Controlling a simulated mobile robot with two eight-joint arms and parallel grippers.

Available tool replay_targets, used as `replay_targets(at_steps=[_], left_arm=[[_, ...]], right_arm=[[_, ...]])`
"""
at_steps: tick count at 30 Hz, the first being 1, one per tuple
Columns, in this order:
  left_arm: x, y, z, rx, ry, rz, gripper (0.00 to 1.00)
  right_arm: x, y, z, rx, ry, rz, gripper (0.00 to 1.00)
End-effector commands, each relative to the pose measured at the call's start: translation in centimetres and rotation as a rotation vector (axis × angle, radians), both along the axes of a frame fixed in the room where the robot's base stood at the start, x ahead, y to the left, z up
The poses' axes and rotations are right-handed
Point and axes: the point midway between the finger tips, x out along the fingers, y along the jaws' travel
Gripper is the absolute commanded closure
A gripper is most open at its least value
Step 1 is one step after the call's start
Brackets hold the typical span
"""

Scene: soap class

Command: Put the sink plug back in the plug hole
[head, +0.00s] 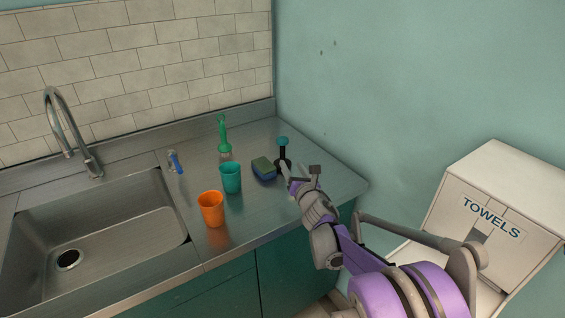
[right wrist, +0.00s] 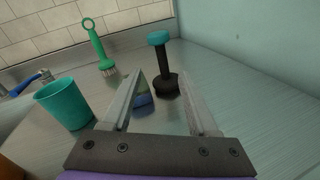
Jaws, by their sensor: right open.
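The sink plug (head: 282,153), with a dark base and stem and a teal knob, stands upright on the steel counter near the back right. In the right wrist view the plug (right wrist: 166,70) stands beyond the fingertips, roughly in line with the gap between them. My right gripper (head: 300,174) is open and empty, just in front of the plug; its open fingers also show in the right wrist view (right wrist: 163,88). The plug hole (head: 68,259) is a dark uncovered opening in the floor of the sink (head: 120,255) at the left. My left gripper is not in view.
A green and blue sponge (head: 263,168) lies left of the plug. A curved faucet (head: 65,125) rises behind the sink.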

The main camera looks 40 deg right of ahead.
Motion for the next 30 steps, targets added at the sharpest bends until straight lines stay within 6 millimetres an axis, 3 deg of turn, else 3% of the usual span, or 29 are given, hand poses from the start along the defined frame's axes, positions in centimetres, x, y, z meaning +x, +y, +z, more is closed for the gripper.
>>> replay_targets(at_steps=[3, 7, 15, 22, 30], left_arm=[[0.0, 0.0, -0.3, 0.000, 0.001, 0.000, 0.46], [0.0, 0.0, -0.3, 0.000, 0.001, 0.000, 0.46], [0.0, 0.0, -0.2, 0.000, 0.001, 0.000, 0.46], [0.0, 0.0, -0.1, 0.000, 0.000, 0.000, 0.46], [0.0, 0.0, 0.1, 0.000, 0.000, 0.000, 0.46]], right_arm=[[0.7, -1.8, -0.7, -0.191, 0.040, 0.040, 0.40], [1.6, -2.6, -0.9, -0.281, 0.059, 0.060, 0.40], [5.5, -3.8, -0.9, -0.289, 0.060, 0.064, 0.40], [7.2, -4.3, -0.8, -0.287, 0.061, 0.063, 0.40], [10.9, -5.2, -0.7, -0.285, 0.060, 0.062, 0.40]])
